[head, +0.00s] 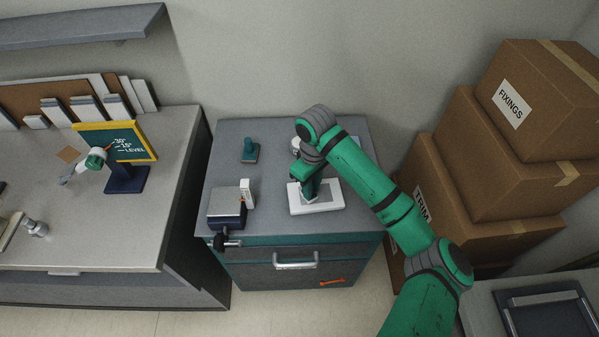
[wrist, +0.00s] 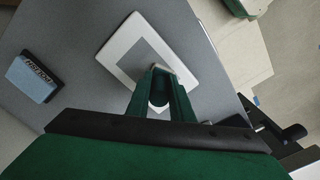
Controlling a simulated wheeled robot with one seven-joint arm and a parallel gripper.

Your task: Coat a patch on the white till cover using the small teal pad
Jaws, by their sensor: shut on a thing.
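The white till cover (head: 335,190) lies flat on the grey cabinet top; in the wrist view (wrist: 117,45) it shows a grey rectangular patch in its middle. My gripper (head: 310,187) points down over that patch and is shut on the small teal pad, which is mostly hidden by the fingers. In the wrist view my gripper (wrist: 161,88) ends over the patch's edge nearest the fingers. I cannot tell whether the pad touches the cover. Another teal pad with an upright handle (head: 250,150) stands at the back left of the cabinet top.
A grey vise-like block (head: 226,207) with a black knob and a white piece (head: 247,192) stand left of the cover. A blue lettered block (wrist: 35,77) lies beside the cover in the wrist view. Stacked cardboard boxes (head: 475,150) crowd the right.

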